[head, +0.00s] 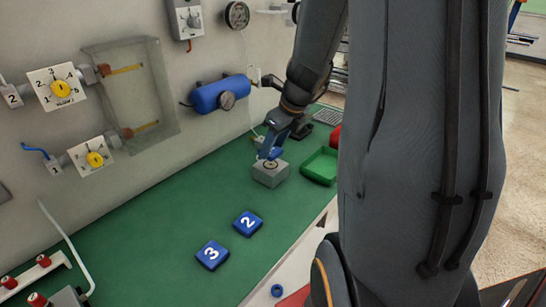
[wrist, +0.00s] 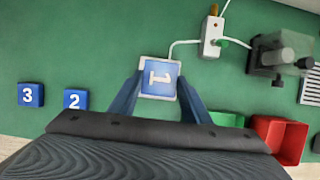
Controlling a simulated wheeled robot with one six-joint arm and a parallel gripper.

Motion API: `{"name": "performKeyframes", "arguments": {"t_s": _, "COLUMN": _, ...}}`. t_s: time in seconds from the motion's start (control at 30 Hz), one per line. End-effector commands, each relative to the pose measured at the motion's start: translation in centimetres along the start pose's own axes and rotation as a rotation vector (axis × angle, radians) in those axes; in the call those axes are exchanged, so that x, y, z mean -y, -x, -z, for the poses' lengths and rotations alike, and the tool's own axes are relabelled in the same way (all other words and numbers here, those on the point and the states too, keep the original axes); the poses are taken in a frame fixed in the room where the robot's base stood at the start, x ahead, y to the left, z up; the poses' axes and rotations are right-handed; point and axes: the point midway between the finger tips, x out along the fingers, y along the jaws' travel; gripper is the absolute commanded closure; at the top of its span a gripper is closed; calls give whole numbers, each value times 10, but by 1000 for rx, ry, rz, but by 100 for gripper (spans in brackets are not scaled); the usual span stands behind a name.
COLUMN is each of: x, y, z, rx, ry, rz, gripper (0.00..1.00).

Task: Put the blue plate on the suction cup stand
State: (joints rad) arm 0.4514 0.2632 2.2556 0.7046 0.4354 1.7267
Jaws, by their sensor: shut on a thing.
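My gripper (wrist: 159,90) is shut on a blue plate (wrist: 158,77) marked 1, with a dark blue finger at each side of it. In the wrist view a pale rim shows around the plate. In the head view my gripper (head: 271,154) is at the top of a grey block (head: 270,175) with a dark ring on its top face. The plate is hard to make out there, and I cannot tell whether it touches the block. I cannot tell for certain which thing is the suction cup stand.
Blue tiles marked 2 (head: 247,223) and 3 (head: 212,255) lie on the green bench (head: 150,235). A green tray (head: 319,166) and a red bin (wrist: 280,138) stand right of the block. A white box with cables (wrist: 213,35) lies beyond it.

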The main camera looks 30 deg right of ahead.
Motion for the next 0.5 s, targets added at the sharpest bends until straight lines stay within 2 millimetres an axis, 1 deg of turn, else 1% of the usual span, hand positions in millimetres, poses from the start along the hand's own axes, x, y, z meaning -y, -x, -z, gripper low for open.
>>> {"name": "performKeyframes", "arguments": {"t_s": 0.23, "x": 0, "y": -30, "z": 13, "rx": -2, "ry": 0, "rz": -2, "gripper": 79}}
{"name": "performKeyframes", "arguments": {"t_s": 0.33, "x": 0, "y": -35, "z": 15, "rx": -2, "ry": 1, "rz": -1, "gripper": 79}}
{"name": "performKeyframes", "arguments": {"t_s": 0.5, "x": 0, "y": -34, "z": 14, "rx": -1, "ry": 2, "rz": 0, "gripper": 79}}
